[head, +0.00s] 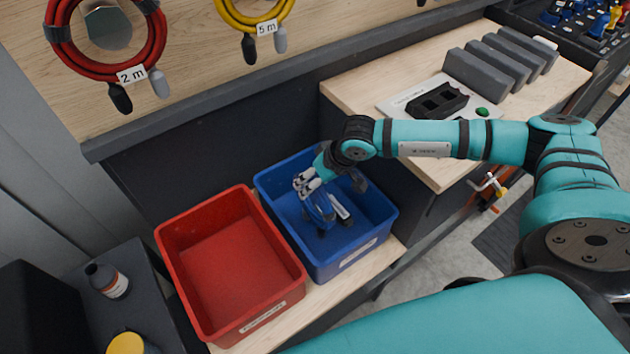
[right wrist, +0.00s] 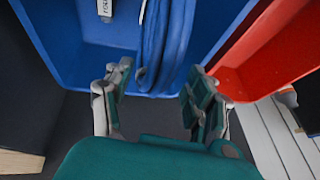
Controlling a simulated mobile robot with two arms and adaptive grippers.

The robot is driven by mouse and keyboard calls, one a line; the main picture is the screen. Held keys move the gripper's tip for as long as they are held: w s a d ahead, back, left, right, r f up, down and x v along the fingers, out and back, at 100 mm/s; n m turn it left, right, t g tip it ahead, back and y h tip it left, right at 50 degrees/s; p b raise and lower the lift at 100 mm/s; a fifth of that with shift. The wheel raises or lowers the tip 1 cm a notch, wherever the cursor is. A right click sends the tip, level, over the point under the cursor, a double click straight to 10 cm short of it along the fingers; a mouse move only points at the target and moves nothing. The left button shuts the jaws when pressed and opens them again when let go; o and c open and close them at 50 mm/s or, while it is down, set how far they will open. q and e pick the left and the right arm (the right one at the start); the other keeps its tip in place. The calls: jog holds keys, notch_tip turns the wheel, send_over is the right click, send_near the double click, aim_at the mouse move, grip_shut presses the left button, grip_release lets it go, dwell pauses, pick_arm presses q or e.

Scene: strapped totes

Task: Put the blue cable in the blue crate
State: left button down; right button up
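The blue crate (head: 375,238) stands on a wooden shelf, right of a red crate. The blue cable (head: 318,208) is a coiled bundle inside the blue crate, with a white tag (head: 341,207) beside it. My right gripper (head: 307,183) is over the blue crate, at the upper end of the cable. In the right wrist view my right gripper (right wrist: 158,92) has its fingers apart, with the cable (right wrist: 165,45) between and just beyond them. A gap shows beside the cable, and the blue crate (right wrist: 60,45) lies behind. My left gripper is not in view.
The empty red crate (head: 282,303) stands close on the left of the blue one. A red cable (head: 58,33) and a yellow cable (head: 243,22) hang on the board above. A wooden worktop (head: 350,95) with grey blocks (head: 485,75) is at the right, beside the crate.

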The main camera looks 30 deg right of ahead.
jog(key=shift+s+d+f, duration=0.1)
jog(key=shift+f, duration=0.1)
jog(key=v, duration=1.2)
jog(key=shift+r, duration=0.15)
dwell(0.7)
